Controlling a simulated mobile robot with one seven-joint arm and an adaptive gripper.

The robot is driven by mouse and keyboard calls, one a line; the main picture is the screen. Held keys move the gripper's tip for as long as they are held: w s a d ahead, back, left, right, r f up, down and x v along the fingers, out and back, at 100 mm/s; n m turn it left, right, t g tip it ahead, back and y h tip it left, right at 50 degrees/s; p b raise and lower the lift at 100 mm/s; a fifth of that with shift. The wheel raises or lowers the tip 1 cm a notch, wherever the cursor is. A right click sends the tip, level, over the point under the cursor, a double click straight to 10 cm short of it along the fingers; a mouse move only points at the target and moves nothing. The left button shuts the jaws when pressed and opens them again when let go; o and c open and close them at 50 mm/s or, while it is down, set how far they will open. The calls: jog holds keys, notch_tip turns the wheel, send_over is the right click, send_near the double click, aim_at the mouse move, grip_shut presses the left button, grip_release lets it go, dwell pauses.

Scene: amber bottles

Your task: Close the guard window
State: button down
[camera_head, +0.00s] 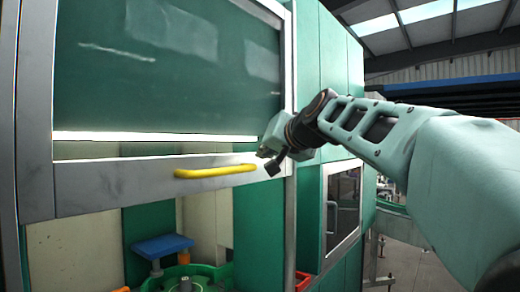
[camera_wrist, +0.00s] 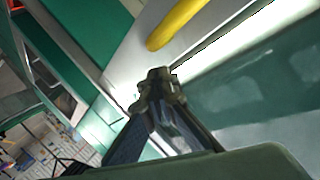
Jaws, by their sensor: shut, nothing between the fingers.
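The guard window (camera_head: 165,75) is a large tinted pane in a grey metal frame, at the left and centre of the head view. Its bottom rail carries a yellow bar handle (camera_head: 215,171). Below the rail the machine's inside shows through an open gap, so the window stands raised. My gripper (camera_head: 272,165) is at the right end of the bottom rail, to the right of the handle. In the wrist view the gripper (camera_wrist: 160,85) is shut and empty, with the yellow handle (camera_wrist: 185,22) just beyond its tips. I cannot tell whether it touches the rail.
Inside the gap are a blue stand (camera_head: 162,246) and a green round guide (camera_head: 195,272). The space before the pane and below the handle looks clear.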

jog(key=shift+s+a+f+b, duration=0.3)
jog(key=shift+s+a+f, duration=0.15)
jog(key=shift+f, duration=0.2)
